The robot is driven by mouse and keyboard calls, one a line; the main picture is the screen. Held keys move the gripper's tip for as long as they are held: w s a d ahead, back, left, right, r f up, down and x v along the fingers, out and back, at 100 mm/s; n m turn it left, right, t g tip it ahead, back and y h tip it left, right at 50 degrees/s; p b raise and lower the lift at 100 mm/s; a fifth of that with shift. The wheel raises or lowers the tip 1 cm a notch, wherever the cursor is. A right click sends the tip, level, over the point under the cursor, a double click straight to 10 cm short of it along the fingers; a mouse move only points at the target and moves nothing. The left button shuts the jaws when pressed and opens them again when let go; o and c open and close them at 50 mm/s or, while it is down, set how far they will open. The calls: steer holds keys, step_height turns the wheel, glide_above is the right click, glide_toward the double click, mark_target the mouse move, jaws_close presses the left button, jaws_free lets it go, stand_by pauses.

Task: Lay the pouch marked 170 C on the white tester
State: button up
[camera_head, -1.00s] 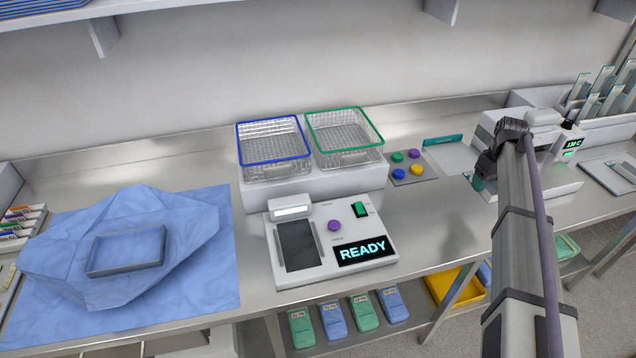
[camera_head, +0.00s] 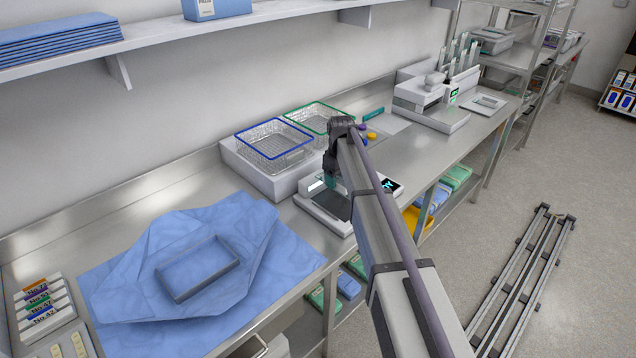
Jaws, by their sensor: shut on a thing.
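The white tester (camera_head: 325,216) stands on the steel bench, partly hidden behind my arm. Its dark plate (camera_head: 339,206) and part of its lit display (camera_head: 390,186) show. My gripper (camera_head: 331,172) is over the tester, just above the dark plate in the picture. It is shut on a small pouch with a teal part (camera_head: 330,182), which hangs below the fingers. The pouch is mostly hidden and its marking cannot be read. I cannot tell whether it touches the tester.
Behind the tester stand a blue-rimmed basket (camera_head: 274,150) and a green-rimmed basket (camera_head: 312,116). A blue wrap (camera_head: 120,290) with a shallow tray covers the bench at left. Farther right are a white machine (camera_head: 420,96) and upright teal-tipped pouches (camera_head: 462,55).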

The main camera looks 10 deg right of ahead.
steer(key=shift+w+d+b, duration=0.1)
steer(key=shift+d+b, duration=0.25)
steer(key=shift+b, duration=0.25)
steer(key=b, duration=0.5)
glide_above(338, 205)
step_height(338, 205, down, 4)
steer(key=shift+d+f, duration=0.1)
steer(key=shift+f, duration=0.05)
steer(key=shift+f+b, duration=0.75)
steer(key=shift+f, duration=0.25)
steer(key=shift+f+b, duration=0.6)
steer(key=shift+f, duration=0.1)
steer(key=shift+f+b, duration=0.7)
steer(key=shift+b, duration=0.1)
